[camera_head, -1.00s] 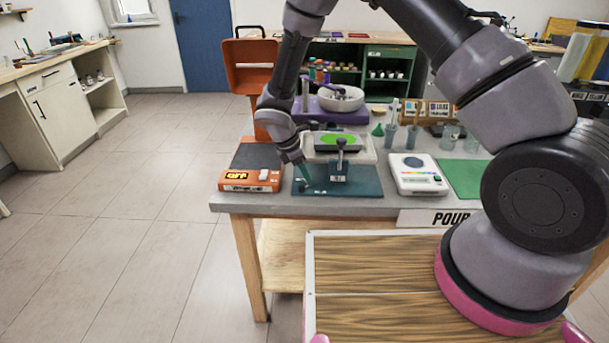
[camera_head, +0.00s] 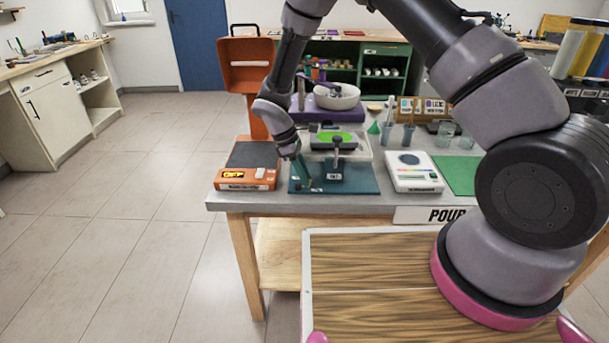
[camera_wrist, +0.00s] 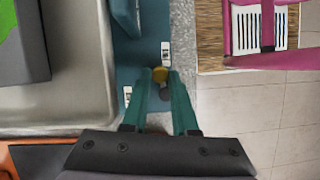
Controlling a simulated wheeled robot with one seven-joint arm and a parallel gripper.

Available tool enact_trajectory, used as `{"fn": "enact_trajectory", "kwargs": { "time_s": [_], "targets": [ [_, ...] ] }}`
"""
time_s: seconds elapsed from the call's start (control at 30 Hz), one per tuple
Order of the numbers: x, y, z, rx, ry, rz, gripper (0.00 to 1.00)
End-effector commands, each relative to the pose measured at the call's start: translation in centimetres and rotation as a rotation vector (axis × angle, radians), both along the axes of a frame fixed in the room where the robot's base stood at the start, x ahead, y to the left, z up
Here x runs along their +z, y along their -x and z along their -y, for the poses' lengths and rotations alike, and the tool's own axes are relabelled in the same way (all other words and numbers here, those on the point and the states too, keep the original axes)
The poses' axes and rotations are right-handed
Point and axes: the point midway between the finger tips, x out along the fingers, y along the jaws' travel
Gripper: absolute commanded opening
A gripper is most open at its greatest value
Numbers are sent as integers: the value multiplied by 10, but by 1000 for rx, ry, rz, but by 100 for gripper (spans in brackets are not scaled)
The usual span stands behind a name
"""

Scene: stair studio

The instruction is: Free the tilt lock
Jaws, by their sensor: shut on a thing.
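My gripper (camera_head: 304,176) reaches down to the left part of a teal base plate (camera_head: 362,187) on the bench. I cannot tell from the markings whether this knob is the tilt lock. A dark blue block with a black-knobbed lever (camera_head: 336,147) stands on the plate, right of my gripper. The knob is hidden by the fingers in the head view.
An orange-edged device (camera_head: 248,178) lies close to the left. A white scale (camera_head: 413,172) stands to the right, beside a green mat (camera_head: 459,175). A pale tray with a green-topped dark device (camera_head: 338,137) lies behind the plate. Several beakers stand farther back.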

Motion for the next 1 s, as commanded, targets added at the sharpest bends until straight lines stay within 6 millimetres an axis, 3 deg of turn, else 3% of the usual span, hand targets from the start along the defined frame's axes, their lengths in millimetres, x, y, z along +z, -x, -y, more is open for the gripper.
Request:
{"fn": "enact_trajectory", "kwargs": {
  "time_s": [0.3,0.33,0.4,0.77,1.0],
  "targets": [
    [-1,2,-1,0,0,-3,0],
    [-1,2,-1,0,0,-3,31],
    [-1,2,0,0,0,-3,57],
    [2,1,-1,0,0,-1,57],
    [36,6,-4,-8,-3,2,57]
  ]
}}
